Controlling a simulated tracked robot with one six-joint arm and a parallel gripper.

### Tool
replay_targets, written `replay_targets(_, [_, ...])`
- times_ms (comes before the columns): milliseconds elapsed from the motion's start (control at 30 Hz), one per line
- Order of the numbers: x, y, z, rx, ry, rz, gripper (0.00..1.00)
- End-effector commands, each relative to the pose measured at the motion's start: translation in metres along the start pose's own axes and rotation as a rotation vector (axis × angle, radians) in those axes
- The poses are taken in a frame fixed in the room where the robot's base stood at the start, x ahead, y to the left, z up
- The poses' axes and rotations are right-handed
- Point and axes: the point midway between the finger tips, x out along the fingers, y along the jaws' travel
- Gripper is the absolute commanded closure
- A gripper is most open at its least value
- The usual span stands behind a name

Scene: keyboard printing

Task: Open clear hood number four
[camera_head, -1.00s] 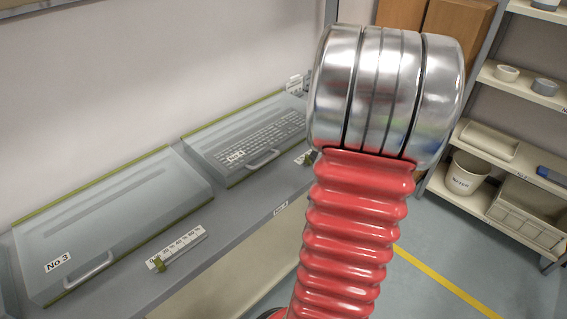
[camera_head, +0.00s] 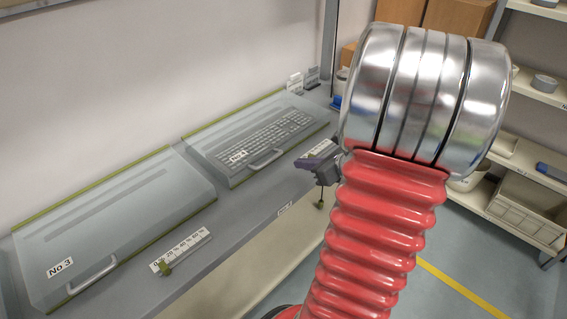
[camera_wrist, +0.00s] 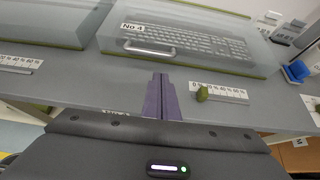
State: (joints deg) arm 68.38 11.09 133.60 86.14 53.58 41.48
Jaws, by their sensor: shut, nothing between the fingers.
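Clear hood number four (camera_head: 205,139) lies closed over a keyboard (camera_head: 268,133) on the bench in the head view. Its label and grey front handle (camera_head: 265,160) face the front edge. In the wrist view the hood (camera_wrist: 115,42) fills the upper middle, with the handle (camera_wrist: 150,48) left of centre. My gripper (camera_head: 302,163) is to the right of the handle in the head view, apart from it. In the wrist view its purple fingers (camera_wrist: 161,76) are together and empty, pointing toward the hood's front edge just below the handle.
A scale with a green slider (camera_wrist: 222,94) lies right of my fingers in the wrist view. Closed hood number three (camera_head: 120,215) and its scale (camera_head: 182,248) are at the left. A blue bin (camera_wrist: 296,72) stands right of hood four. Shelves are at the far right.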

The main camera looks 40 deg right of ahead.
Motion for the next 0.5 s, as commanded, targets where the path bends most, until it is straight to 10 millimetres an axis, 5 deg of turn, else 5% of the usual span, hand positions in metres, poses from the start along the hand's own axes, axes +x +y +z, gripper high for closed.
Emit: replay_targets(500, [0.0055, 0.0020, 0.0003, 0.014, 0.002, 0.007, 1.00])
